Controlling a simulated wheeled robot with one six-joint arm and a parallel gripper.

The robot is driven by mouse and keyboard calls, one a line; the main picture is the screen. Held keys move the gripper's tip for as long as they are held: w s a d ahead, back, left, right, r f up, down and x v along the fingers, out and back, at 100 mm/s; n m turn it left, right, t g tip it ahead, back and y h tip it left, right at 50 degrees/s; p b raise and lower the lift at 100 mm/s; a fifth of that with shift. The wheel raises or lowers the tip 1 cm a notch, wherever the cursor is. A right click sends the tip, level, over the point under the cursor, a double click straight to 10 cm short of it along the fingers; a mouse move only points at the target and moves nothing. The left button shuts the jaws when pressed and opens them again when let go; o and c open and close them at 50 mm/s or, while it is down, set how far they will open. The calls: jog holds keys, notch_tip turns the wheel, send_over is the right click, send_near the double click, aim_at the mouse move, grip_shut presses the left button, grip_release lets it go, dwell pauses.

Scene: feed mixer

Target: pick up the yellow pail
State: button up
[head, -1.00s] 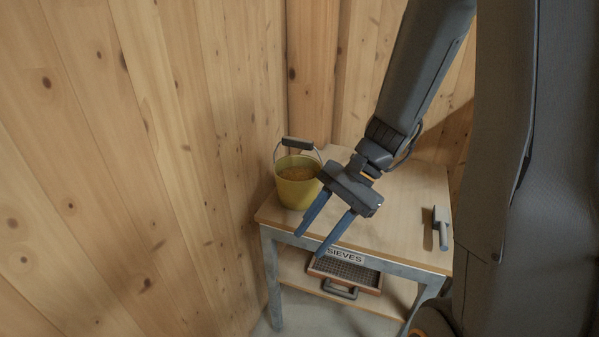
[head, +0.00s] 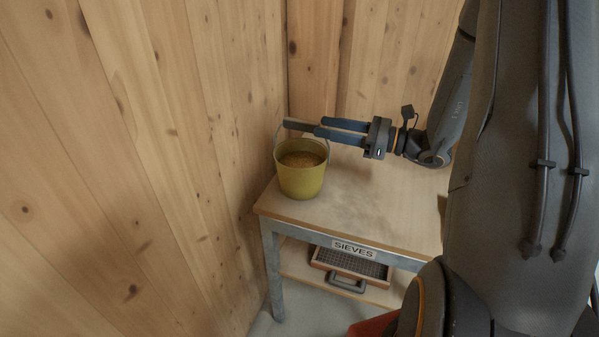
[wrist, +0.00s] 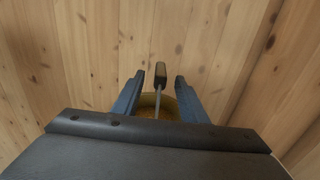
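The yellow pail (head: 301,183) stands upright on the far left of the wooden table, with brownish feed in it. Its handle is raised, and the dark grip (head: 297,126) sits above the rim. My gripper (head: 318,126) reaches in level from the right, its blue fingertips at the near end of that grip. In the wrist view the fingers are apart and the handle grip (wrist: 160,75) lies between the tips, with a gap on each side. The pail (wrist: 148,100) shows below it, partly hidden by the fingers.
The table top (head: 365,205) is bare in the middle. Wood plank walls (head: 170,150) stand close behind and left of the pail. A sieve (head: 350,265) lies on the lower shelf under the "SIEVES" label (head: 354,249). My arm hides the table's right side.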

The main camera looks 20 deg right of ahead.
aim_at(284, 118)
jog(key=p+x, duration=0.3)
jog(key=x, duration=0.4)
jog(key=shift+r, duration=0.1)
jog(key=shift+w+a, duration=0.3)
jog(key=shift+w, duration=0.05)
grip_shut()
dwell(1.1)
